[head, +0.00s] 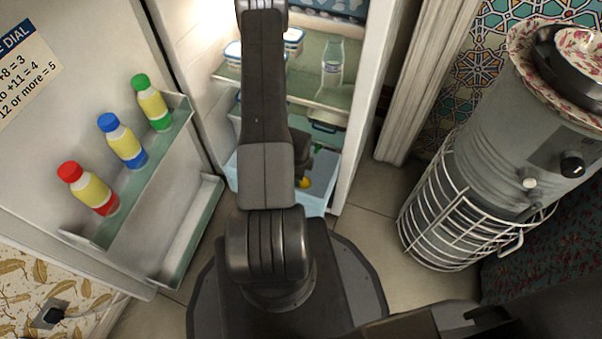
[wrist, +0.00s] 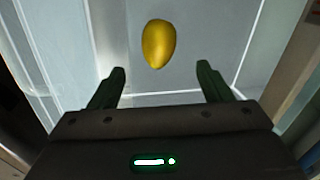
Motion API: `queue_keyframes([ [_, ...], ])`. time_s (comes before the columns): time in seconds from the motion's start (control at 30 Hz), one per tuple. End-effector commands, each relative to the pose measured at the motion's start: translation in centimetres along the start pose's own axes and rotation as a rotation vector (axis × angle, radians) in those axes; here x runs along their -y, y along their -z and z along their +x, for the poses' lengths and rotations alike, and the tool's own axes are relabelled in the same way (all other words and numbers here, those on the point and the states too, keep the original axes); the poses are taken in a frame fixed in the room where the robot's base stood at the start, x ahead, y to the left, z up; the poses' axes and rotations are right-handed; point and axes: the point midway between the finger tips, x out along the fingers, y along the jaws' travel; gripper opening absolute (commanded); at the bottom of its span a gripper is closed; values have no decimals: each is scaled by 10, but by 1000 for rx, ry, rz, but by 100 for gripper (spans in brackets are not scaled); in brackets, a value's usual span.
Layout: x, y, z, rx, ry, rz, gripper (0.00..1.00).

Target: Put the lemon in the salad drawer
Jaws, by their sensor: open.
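The yellow lemon (wrist: 159,43) lies on the floor of the pale blue salad drawer (wrist: 216,40) in the wrist view, ahead of my fingertips and between their lines. My gripper (wrist: 160,80) is open and empty, its two dark green fingers apart from the lemon. In the head view a small yellow part of the lemon (head: 304,183) shows in the drawer (head: 318,203) at the bottom of the fridge. My arm hides most of the drawer and much of my gripper there.
The fridge door stands open at left, with red, blue (head: 121,139) and green capped bottles in its rack. Fridge shelves (head: 320,70) above the drawer hold containers and a glass bottle (head: 332,63). A samovar in a white wire rack (head: 445,215) stands at right.

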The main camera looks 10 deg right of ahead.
Motion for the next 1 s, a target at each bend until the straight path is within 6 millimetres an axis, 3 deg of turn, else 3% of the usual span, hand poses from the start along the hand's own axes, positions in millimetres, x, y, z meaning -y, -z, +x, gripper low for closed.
queue_keyframes([
  [0.03,2,0,-13,1,2,0,72],
  [0.23,0,0,-30,0,0,0,72],
  [1.0,0,0,-32,0,-1,0,72],
])
